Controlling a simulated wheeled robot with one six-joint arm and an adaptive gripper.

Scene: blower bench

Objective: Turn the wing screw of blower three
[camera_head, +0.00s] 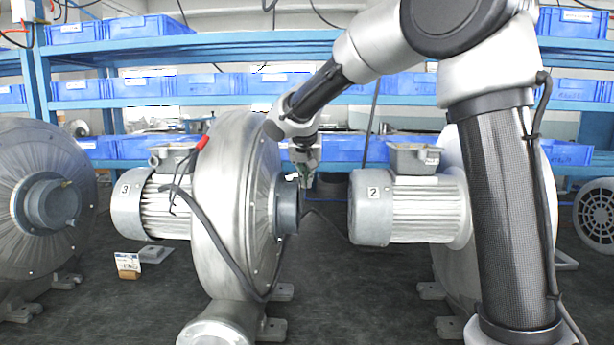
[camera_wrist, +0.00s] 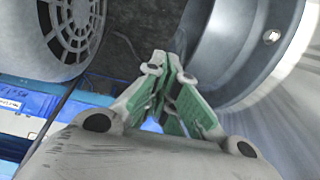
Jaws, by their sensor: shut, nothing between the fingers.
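Blower three (camera_head: 232,200) is a silver housing with a motor marked "3" on its left and a dark grey inlet pipe (camera_head: 287,205) on its right. My gripper (camera_head: 305,183) points down beside the upper right of that pipe. In the wrist view my gripper (camera_wrist: 160,58) has its green-padded fingers together and empty, and the pipe (camera_wrist: 235,60) curves close to their right. Whether they touch the pipe I cannot tell. The wing screw of blower three cannot be made out in either view; the gripper may hide it.
Blower two's motor (camera_head: 410,208) stands to the right of the gripper across a gap; its end grille (camera_wrist: 75,30) shows in the wrist view. A dark cable (camera_head: 225,243) runs over blower three. Another blower (camera_head: 40,200) stands at left. Blue shelves (camera_head: 215,100) with bins are behind.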

